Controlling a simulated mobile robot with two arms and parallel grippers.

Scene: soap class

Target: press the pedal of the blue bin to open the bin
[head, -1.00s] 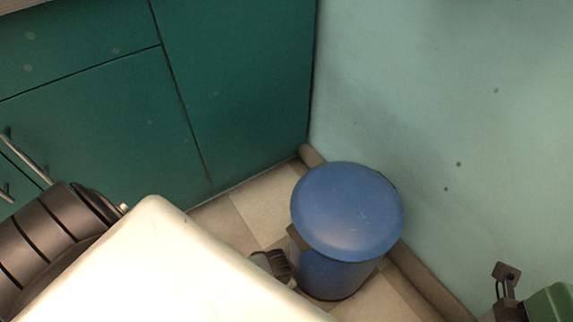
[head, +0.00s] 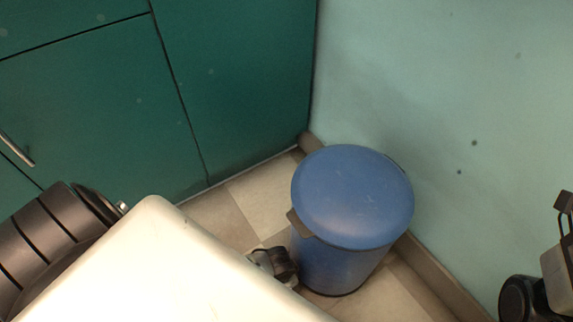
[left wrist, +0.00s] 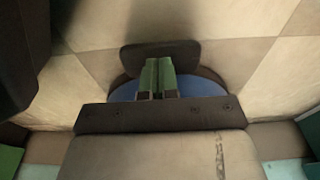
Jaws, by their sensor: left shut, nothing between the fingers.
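The blue bin (head: 345,264) stands on the floor in the corner, its round blue lid (head: 353,197) shut. A dark part (head: 281,264) shows low at the bin's near left side in the head view; the white surface partly hides it, and I cannot tell whether it is my gripper or the pedal. In the left wrist view, my left gripper (left wrist: 157,78) points down with its green fingers together and empty. The fingers overlap the dark pedal (left wrist: 131,57), with the blue bin (left wrist: 124,93) behind. Whether they touch the pedal is unclear.
Green cabinets (head: 100,110) stand behind and left of the bin, and a pale teal wall (head: 430,90) is to the right. Tiled floor (head: 262,202) shows between the cabinets and the bin. Cut-off objects (head: 553,280) sit at the right edge.

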